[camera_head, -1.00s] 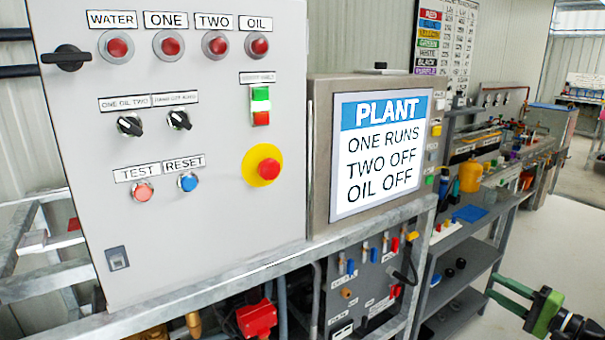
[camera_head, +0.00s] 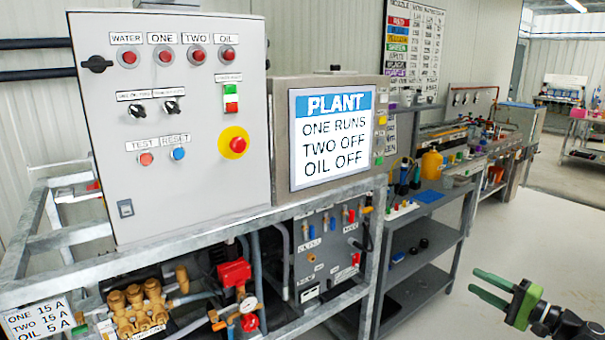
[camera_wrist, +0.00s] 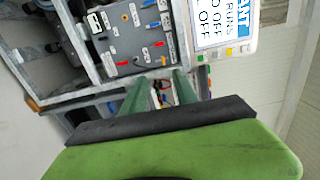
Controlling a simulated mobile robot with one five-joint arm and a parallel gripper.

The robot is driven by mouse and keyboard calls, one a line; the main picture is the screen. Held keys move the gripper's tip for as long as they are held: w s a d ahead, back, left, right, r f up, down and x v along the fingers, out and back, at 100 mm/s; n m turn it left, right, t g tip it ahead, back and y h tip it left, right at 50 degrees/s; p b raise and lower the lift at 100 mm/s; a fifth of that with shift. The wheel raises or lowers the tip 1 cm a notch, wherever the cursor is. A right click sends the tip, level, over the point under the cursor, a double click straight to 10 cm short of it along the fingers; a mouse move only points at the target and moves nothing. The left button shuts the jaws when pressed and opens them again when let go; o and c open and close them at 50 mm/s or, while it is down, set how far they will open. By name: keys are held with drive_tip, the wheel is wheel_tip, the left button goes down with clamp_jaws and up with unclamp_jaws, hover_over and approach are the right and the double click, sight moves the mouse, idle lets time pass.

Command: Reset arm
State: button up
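My gripper (camera_head: 490,289) is at the lower right of the head view, with its green fingers pointing left over the open floor. A gap shows between the two fingers, with nothing between them. In the wrist view my gripper (camera_wrist: 162,82) points at the bench area, its two fingers apart and empty. The grey control panel (camera_head: 180,205) stands upright at the left of the head view, with red lamps, switches, a blue reset button and a red emergency button. My gripper is well apart from it.
A plant screen (camera_head: 333,137) stands right of the panel on a metal frame. Brass pumps (camera_head: 137,308) and a red valve box (camera_head: 234,273) sit below. A grey shelf unit (camera_head: 428,257) stands between the frame and my gripper. The pale floor (camera_head: 540,230) at the right is clear.

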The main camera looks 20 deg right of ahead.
drive_tip(key=w+a+n+g+y, duration=0.3)
drive_tip(key=w+a+n+y, duration=0.15)
drive_tip(key=w+a, duration=1.05)
drive_tip(key=w+a+f+n+g+y, duration=0.1)
drive_tip(key=w+a+f+n+g, duration=0.15)
drive_tip(key=a, duration=0.55)
drive_tip(key=w+a+f+n+g+y, duration=0.1)
drive_tip(key=w+a+f+g, duration=0.25)
drive_tip(key=a, duration=0.55)
drive_tip(key=w+a+f+n+g+y, duration=0.1)
drive_tip(key=w+a+f+g, duration=0.15)
drive_tip(key=a, duration=0.55)
drive_tip(key=s+a+f+n+g+h, duration=0.35)
drive_tip(key=a+f, duration=0.35)
drive_tip(key=a, duration=0.3)
drive_tip(key=s+a+f+n+g+h, duration=0.2)
drive_tip(key=a+f+g+h, duration=0.15)
drive_tip(key=a+f, duration=0.4)
drive_tip(key=d+f+t+h, duration=0.1)
drive_tip(key=d+h, duration=0.4)
drive_tip(key=d, duration=0.2)
wheel_tip(320, 180, up, 18)
drive_tip(key=p, duration=1.8)
drive_tip(key=shift+d+r, duration=0.15)
drive_tip(key=shift+r, duration=0.1)
